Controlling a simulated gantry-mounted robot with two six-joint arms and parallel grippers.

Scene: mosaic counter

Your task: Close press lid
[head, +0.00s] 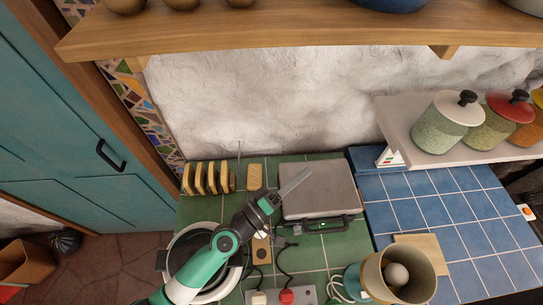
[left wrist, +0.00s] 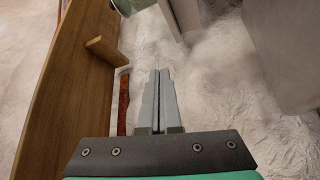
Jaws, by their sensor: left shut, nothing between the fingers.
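The press (head: 318,188) is a flat grey box on the green tiles in the head view, with a dark handle along its front edge. Its lid looks down or nearly down; from this high angle I cannot tell whether a gap remains. My left gripper (head: 308,171) is shut and empty, its fingers passing over the press's left part; I cannot tell whether they touch it. In the left wrist view the shut fingers (left wrist: 160,74) point towards the white wall, and a grey surface at the upper right may be part of the press. My right gripper is not in view.
Bread slices (head: 207,178) stand in a rack left of the press. A round pot (head: 190,240) is partly behind my left arm. A power strip (head: 285,297) and beige container (head: 400,272) are in front. A wooden shelf (head: 300,27) overhangs; blue tiles (head: 430,205) at right are mostly clear.

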